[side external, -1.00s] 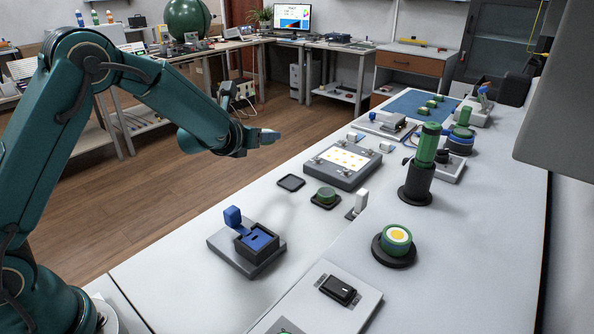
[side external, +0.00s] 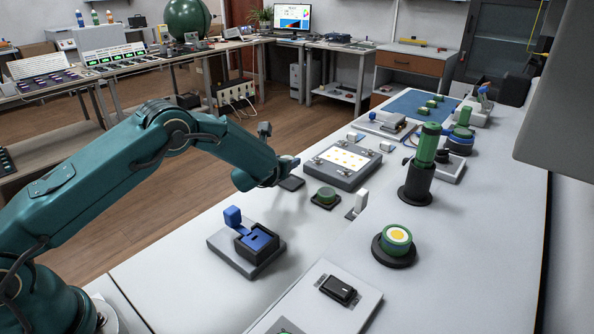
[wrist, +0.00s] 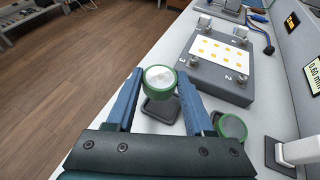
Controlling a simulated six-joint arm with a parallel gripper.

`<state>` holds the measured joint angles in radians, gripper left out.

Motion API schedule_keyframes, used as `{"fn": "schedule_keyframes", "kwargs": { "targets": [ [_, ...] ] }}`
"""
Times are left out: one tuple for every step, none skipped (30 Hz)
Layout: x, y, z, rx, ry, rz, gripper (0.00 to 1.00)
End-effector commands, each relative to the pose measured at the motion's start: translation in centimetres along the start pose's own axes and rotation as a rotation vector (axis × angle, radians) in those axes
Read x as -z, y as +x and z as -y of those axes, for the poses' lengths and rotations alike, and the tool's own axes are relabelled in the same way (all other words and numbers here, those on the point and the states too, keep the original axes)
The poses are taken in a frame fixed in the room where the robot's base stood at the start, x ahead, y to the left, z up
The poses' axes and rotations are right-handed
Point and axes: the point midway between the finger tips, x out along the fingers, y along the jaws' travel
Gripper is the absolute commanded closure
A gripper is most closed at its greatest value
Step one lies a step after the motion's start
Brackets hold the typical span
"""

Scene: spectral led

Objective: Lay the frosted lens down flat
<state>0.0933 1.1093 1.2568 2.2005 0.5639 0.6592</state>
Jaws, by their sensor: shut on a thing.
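The frosted lens (wrist: 160,78) is a round piece with a pale, cloudy face and a green rim. In the wrist view my gripper (wrist: 160,84) is shut on it, with one blue finger on each side. The lens is seen in front of an empty dark square pad (wrist: 160,108); I cannot tell the gap between them or its exact tilt. In the side view my gripper (side external: 290,165) is just above and behind that pad (side external: 291,183), and I cannot make out the lens there.
A green round lens on its own dark pad (side external: 326,197) lies close to the right. The grey box with a lit, yellow-dotted panel (side external: 344,160) stands behind it. The bench between is clear.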

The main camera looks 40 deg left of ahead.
Motion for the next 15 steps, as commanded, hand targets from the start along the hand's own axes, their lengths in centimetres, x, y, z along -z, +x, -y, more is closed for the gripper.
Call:
{"fn": "schedule_keyframes", "kwargs": {
  "targets": [
    [0.2, 0.2, 0.5, 0.002, 0.0, 0.0, 0.99],
    [0.3, 0.3, 0.7, 0.002, 0.0, 0.0, 0.99],
    [0.4, 0.3, 0.8, 0.002, 0.001, -0.001, 0.99],
    [0.4, 0.4, 0.9, 0.002, 0.0, 0.0, 0.99],
    [0.5, 0.4, 1.0, 0.002, 0.0, 0.0, 0.99],
    [0.7, 0.5, 1.0, 0.001, 0.0, -0.001, 0.99],
    [0.9, 0.6, 1.0, 0.001, 0.001, -0.003, 0.99],
    [1.2, 0.7, 1.0, 0.001, 0.002, -0.004, 0.99],
    [1.7, 0.9, 1.0, 0.0, 0.003, -0.004, 0.99],
    [2.2, 1.1, 1.0, 0.0, 0.002, -0.004, 0.99],
    [2.6, 1.2, 1.0, 0.0, 0.003, -0.004, 0.99],
    [3.0, 1.4, 1.0, 0.001, 0.003, -0.004, 0.99],
    [3.3, 1.6, 1.0, 0.001, 0.002, -0.004, 0.99],
    [3.6, 1.7, 1.0, 0.001, 0.002, -0.004, 0.99],
    [3.9, 1.8, 1.0, 0.001, 0.002, -0.003, 0.99]
  ]
}}
